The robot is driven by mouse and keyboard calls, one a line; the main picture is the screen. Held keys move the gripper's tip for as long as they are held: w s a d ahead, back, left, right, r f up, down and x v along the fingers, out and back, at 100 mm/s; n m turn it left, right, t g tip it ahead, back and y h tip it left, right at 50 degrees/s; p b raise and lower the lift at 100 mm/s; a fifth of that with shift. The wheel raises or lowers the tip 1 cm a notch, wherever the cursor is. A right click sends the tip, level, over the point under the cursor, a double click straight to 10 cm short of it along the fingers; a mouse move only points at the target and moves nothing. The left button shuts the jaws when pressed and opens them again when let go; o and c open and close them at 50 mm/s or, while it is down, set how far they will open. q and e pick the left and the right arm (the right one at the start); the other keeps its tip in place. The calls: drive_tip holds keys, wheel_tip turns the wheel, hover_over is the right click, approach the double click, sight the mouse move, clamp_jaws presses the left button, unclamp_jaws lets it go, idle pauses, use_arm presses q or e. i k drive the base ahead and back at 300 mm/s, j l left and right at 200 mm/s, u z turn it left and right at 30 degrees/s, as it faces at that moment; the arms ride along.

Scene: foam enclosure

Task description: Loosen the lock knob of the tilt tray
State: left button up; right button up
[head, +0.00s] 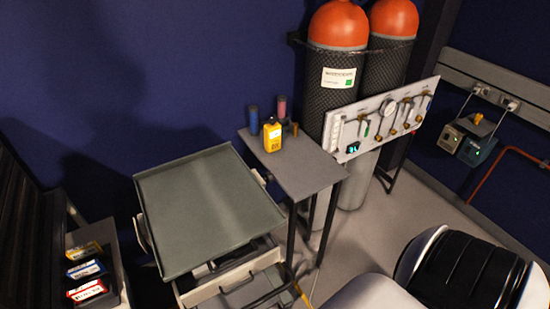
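The tilt tray (208,205) is a grey-green, shallow rimmed tray on top of a pale cart (228,290), left of the middle in the head view. The tray looks empty. Dark and light parts show under its near edge, but I cannot make out a lock knob among them. Neither of my grippers is in view.
A small grey side table (293,163) stands right of the tray, holding a yellow device (272,136) and small cylinders. Behind are two orange-topped tanks (338,25) and a gauge panel (380,115). Labelled boxes (86,269) sit at lower left. Grey floor (355,235) is open right of the table.

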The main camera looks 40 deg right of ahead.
sight(269, 178)
drive_tip(key=l, duration=0.45)
drive_tip(key=k+l, duration=0.15)
drive_tip(key=l, duration=0.3)
drive_tip(key=l+u, duration=0.1)
drive_tip(key=l, duration=0.4)
drive_tip(key=k+l, duration=0.15)
drive_tip(key=l, duration=0.3)
drive_tip(key=k+l, duration=0.1)
drive_tip(key=l, duration=0.8)
drive_tip(key=k+u, duration=0.05)
